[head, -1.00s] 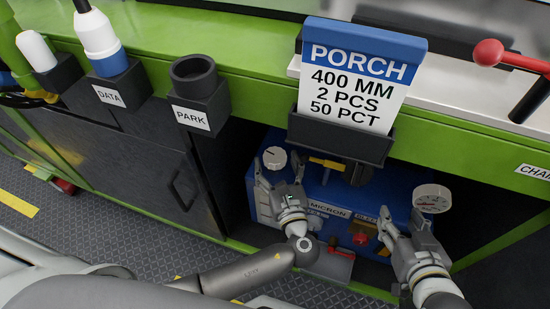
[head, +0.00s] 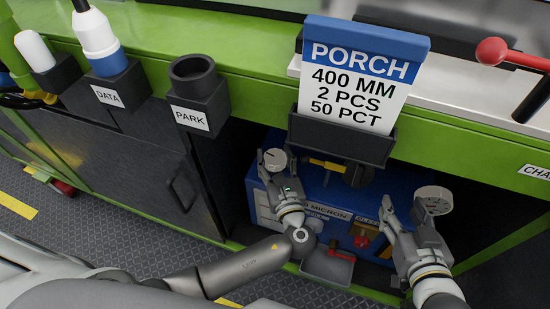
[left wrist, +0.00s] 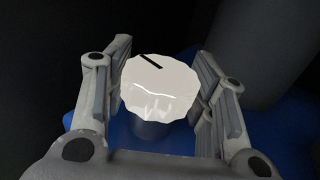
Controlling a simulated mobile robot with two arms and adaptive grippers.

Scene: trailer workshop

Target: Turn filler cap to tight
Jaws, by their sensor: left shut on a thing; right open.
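A white, scalloped round cap (head: 275,159), which I take as the filler cap, stands on top of the blue unit (head: 318,185) inside the open bay. In the left wrist view the cap (left wrist: 160,88) fills the space between the fingers, and a short black line on its top slants near its upper edge. My left gripper (head: 277,168) is shut on the cap, one finger on each side. My right gripper (head: 404,212) is open and empty, beside a round white gauge (head: 433,198) at the unit's right.
A sign holder (head: 340,140) with a PORCH card overhangs the back of the unit. A black knob (head: 357,175) and yellow handle (head: 325,163) sit below it. A grey tray (head: 325,266) with a red handle is low in front. The green bench edge (head: 455,155) runs above.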

